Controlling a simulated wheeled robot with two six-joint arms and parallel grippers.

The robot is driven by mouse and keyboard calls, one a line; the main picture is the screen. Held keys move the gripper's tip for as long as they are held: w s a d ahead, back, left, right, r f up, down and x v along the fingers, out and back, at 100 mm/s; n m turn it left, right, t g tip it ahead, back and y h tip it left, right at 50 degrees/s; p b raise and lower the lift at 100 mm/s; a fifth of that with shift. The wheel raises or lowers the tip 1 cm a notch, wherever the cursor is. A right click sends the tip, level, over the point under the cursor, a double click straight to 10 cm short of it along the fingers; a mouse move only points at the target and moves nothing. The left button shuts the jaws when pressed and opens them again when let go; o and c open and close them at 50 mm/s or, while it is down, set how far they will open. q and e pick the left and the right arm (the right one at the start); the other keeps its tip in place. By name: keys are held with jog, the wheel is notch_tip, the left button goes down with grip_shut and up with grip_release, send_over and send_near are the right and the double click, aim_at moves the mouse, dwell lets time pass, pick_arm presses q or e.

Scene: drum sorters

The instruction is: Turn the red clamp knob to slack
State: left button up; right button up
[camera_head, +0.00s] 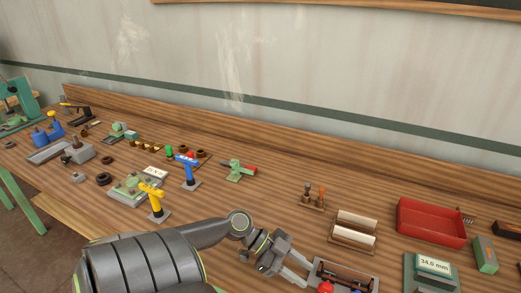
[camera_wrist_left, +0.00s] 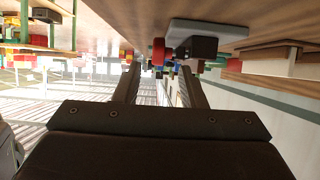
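A red knob (camera_head: 326,287) shows at the bottom edge of the head view, at the front of a grey fixture (camera_head: 345,275) with a dark bar in it. A blue knob (camera_head: 357,291) is just to its right, cut by the frame. My left gripper (camera_head: 305,275) is just left of the fixture, its fingers apart and empty. In the left wrist view a red round knob (camera_wrist_left: 158,52) lies beyond the open fingertips (camera_wrist_left: 160,68), beside a dark block (camera_wrist_left: 197,46) on a grey plate (camera_wrist_left: 205,30). The knob's turn position cannot be read. My right gripper is out of view.
A wooden rack with white rollers (camera_head: 354,231) stands behind the fixture. A red tray (camera_head: 431,222) and a green box with a "34.0 mm" display (camera_head: 434,265) are to the right. Yellow (camera_head: 153,197) and blue (camera_head: 187,169) T-handled tools stand left, behind my arm.

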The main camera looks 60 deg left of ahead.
pick_arm(q)
jog(key=p+v, duration=0.2)
jog(key=v, duration=1)
jog(key=shift+a+p, duration=0.25)
jog(key=shift+p, duration=0.15)
